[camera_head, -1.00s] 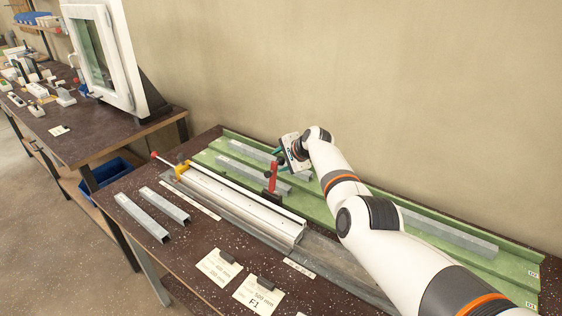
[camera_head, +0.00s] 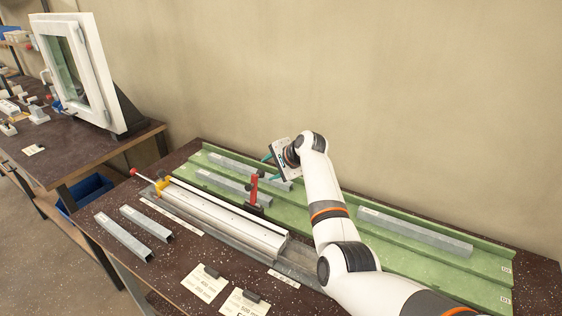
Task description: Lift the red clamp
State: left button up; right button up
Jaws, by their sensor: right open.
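The red clamp (camera_head: 254,190) stands upright at the back edge of the white profile fixture (camera_head: 222,210), near its right part. My right gripper (camera_head: 268,167) is open, with its teal fingers pointing left just above and behind the clamp, apart from it as far as I can see. Nothing shows between the fingers. My left gripper is not in view.
A green tray (camera_head: 385,258) with several grey metal profiles (camera_head: 415,230) lies behind the fixture. Two short profiles (camera_head: 146,226) lie on the dark bench at the front left. A yellow stop (camera_head: 162,184) with a red-tipped rod sits at the fixture's left end. Paper cards (camera_head: 205,284) lie in front.

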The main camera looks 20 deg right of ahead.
jog(key=shift+b+v, duration=0.4)
jog(key=shift+v, duration=2.15)
